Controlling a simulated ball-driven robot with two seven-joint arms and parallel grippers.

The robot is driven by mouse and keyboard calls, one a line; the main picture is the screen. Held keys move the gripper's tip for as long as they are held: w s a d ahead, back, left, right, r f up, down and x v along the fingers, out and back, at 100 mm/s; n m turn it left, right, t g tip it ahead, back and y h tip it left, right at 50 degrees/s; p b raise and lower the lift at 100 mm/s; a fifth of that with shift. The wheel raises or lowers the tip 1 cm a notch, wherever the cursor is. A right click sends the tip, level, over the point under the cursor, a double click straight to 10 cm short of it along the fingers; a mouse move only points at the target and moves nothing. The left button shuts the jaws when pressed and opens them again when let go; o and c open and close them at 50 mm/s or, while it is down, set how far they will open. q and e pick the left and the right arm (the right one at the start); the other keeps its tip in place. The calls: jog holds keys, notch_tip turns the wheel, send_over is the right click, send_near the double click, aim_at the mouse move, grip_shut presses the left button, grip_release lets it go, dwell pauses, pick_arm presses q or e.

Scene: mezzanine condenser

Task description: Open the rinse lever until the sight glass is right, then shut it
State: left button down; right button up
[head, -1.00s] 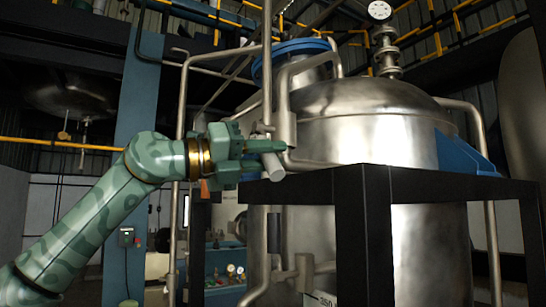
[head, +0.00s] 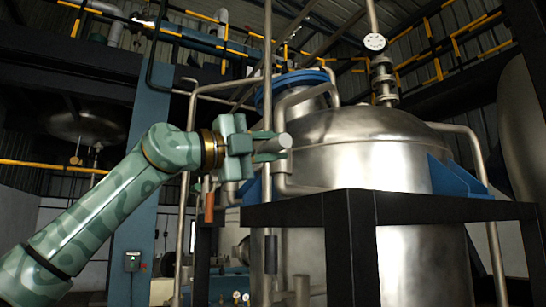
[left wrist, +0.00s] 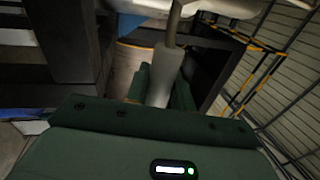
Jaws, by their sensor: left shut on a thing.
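My left gripper (head: 276,149) comes in from the left in the head view, in front of the steel vessel's left side. It is shut on a light grey cylindrical grip, which I take as the rinse lever (head: 280,121). In the left wrist view the grip (left wrist: 164,72) lies between the green fingers (left wrist: 165,97), and a thinner metal rod runs on from its far end. A dark narrow window on the vertical pipe (head: 270,250) may be the sight glass; its level cannot be read. My right gripper is out of view.
A large steel vessel (head: 370,150) fills the right. A black frame (head: 349,245) stands in front of it. A vertical pipe (head: 267,60) runs close to my gripper. A round gauge (head: 375,42) sits high up.

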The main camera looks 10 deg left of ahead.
pick_arm(q)
jog(key=shift+r+n, duration=0.35)
jog(key=shift+n, duration=0.05)
jog(key=shift+a+r, duration=0.1)
jog(key=c, duration=1.2)
grip_release()
jog(key=shift+c, duration=0.2)
jog(key=shift+w, duration=0.1)
